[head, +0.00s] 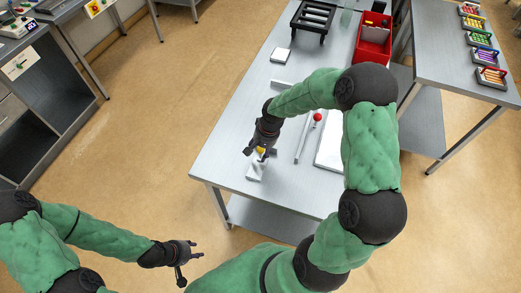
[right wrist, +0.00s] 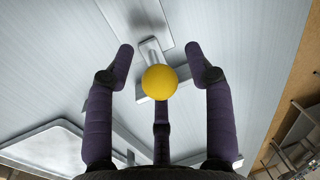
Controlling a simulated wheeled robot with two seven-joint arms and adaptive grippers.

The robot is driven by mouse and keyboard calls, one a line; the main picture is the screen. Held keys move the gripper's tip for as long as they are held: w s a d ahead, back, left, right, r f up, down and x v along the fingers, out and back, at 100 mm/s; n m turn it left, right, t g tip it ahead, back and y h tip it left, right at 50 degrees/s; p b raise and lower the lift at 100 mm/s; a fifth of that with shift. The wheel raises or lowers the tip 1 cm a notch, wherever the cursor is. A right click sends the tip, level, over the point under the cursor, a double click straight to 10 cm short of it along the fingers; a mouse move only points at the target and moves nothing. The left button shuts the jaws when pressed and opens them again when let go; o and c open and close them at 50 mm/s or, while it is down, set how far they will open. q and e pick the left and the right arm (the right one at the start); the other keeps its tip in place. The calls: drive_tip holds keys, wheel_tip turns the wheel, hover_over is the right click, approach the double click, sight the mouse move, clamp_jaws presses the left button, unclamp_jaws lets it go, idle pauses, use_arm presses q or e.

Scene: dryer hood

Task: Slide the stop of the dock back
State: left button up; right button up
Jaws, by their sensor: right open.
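A yellow ball knob (head: 261,150) shows beside my right gripper (head: 260,154) in the head view; it is partly hidden by the fingers. In the right wrist view the yellow knob (right wrist: 160,82) stands between the two spread fingers of my right gripper (right wrist: 160,68), with clear gaps on both sides. A pale grey bar (right wrist: 150,52) lies behind the knob. In the head view a small pale block (head: 256,173) sits just below the gripper on the table. Which part is the dock's stop is unclear. My left gripper (head: 190,260) is open and empty, off the table.
The grey table (head: 222,150) also holds a rail (head: 303,140) with a red knob (head: 317,117), a white panel (head: 328,150), a small white box (head: 280,55), a black rack (head: 313,18) and a red bin (head: 374,42). The table's left part is clear.

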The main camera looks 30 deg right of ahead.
drive_tip(key=shift+f, duration=0.1)
clamp_jaws()
drive_tip(key=shift+s+a+b, duration=0.2)
drive_tip(key=shift+s+a, duration=0.5)
drive_tip(key=shift+a, duration=0.2)
drive_tip(key=shift+s+a+b, duration=0.15)
drive_tip(key=shift+s+a, duration=0.55)
drive_tip(key=shift+a, duration=0.15)
drive_tip(key=shift+s+a, duration=0.1)
drive_tip(key=shift+s, duration=0.1)
drive_tip(key=shift+c, duration=1.3)
unclamp_jaws()
drive_tip(key=shift+o, duration=1.3)
drive_tip(key=shift+a, duration=0.15)
